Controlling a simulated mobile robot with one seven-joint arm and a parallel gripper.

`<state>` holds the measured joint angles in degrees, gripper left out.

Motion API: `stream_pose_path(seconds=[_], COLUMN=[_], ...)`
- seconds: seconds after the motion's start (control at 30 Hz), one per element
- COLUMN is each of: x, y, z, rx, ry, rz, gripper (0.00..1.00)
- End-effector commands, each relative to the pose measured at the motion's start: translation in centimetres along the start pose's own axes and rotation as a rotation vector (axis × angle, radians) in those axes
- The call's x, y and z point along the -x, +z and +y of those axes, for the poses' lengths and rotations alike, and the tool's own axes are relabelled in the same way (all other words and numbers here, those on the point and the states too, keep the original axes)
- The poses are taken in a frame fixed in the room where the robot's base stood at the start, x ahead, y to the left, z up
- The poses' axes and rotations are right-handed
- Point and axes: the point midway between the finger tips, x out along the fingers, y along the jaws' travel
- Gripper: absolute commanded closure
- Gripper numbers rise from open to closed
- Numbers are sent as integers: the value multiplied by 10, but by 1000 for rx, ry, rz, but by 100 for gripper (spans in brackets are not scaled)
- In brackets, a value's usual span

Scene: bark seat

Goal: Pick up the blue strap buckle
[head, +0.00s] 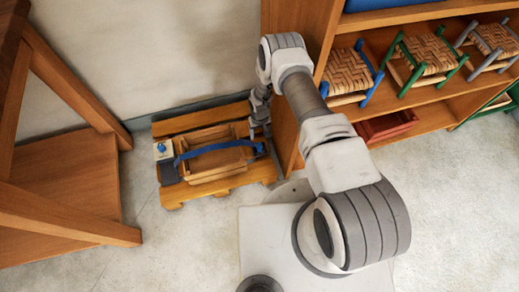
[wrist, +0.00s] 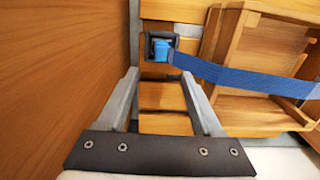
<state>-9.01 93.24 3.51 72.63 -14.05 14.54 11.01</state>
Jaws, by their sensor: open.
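The blue strap buckle (wrist: 160,47), a dark frame with a blue middle, lies on the wooden slats at one end of the blue strap (wrist: 245,78). In the head view the strap (head: 208,147) crosses a wooden crate (head: 215,176), and the buckle (head: 260,148) shows small and dark at its right end. My gripper (wrist: 161,75) is open and empty, with its fingers apart. In the wrist view the buckle appears just beyond the fingertips, roughly centred between them. In the head view my gripper (head: 261,131) is small and partly hard to make out.
A wooden shelf side panel (wrist: 55,80) stands close at the left in the wrist view. The crate sits on a slatted wooden pallet (head: 226,181). A small white block with a blue knob (head: 161,147) is at its left.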

Motion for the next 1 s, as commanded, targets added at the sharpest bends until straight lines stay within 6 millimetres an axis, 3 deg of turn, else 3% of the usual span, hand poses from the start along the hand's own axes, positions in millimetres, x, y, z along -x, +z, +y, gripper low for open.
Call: stream_pose_path(seconds=[0.03,0.2,0.47,0.8,1.0], x=[-17,-44,-57,-103,-104], y=[1,1,1,4,4], z=[0,0,0,-3,-3], rx=[0,-1,0,0,0], ry=[0,0,0,-1,0], rz=[-1,-1,0,0,0], gripper=[32,32,32,32,32])
